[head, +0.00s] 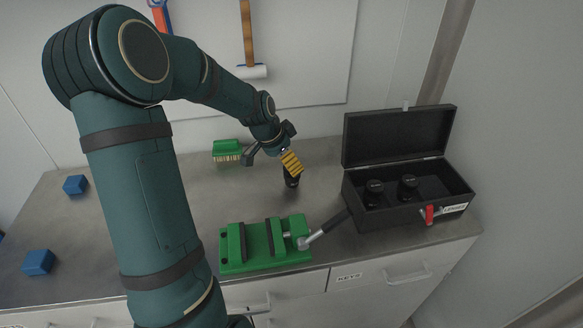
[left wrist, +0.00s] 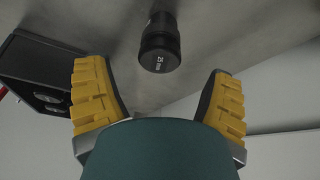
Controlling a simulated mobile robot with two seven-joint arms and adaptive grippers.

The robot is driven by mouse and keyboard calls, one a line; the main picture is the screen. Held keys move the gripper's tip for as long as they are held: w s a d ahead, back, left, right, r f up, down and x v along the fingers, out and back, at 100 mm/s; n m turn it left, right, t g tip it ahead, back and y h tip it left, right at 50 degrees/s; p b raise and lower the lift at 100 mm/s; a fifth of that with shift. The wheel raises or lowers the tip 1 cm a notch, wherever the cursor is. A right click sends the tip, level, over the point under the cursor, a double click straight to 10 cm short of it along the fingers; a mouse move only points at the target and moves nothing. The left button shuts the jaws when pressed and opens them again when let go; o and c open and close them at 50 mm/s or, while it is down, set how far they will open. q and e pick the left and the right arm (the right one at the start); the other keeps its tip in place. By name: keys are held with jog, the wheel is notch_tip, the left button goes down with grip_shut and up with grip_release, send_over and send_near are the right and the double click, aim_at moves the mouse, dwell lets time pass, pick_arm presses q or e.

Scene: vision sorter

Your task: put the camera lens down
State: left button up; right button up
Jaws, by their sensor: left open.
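The black camera lens (head: 291,178) stands upright on the grey counter, behind the green vise. My left gripper (head: 278,156) is right above and beside it, and one yellow finger pad covers part of it in the head view. In the left wrist view the lens (left wrist: 159,44), with white "25 mm" lettering on its end, shows beyond the two yellow fingertips (left wrist: 158,95). The fingers are wide apart, and the lens touches neither of them in that view. My right gripper is in neither view.
An open black case (head: 407,222) with two more lenses stands at the right. A green vise (head: 264,246) with a handle sits in front. A green brush (head: 227,150) lies behind, and blue blocks (head: 76,185) lie at the left. Counter between brush and case is mostly clear.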

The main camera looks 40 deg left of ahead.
pick_arm(q)
jog(key=shift+v, duration=2.35)
jog(key=shift+f, duration=0.1)
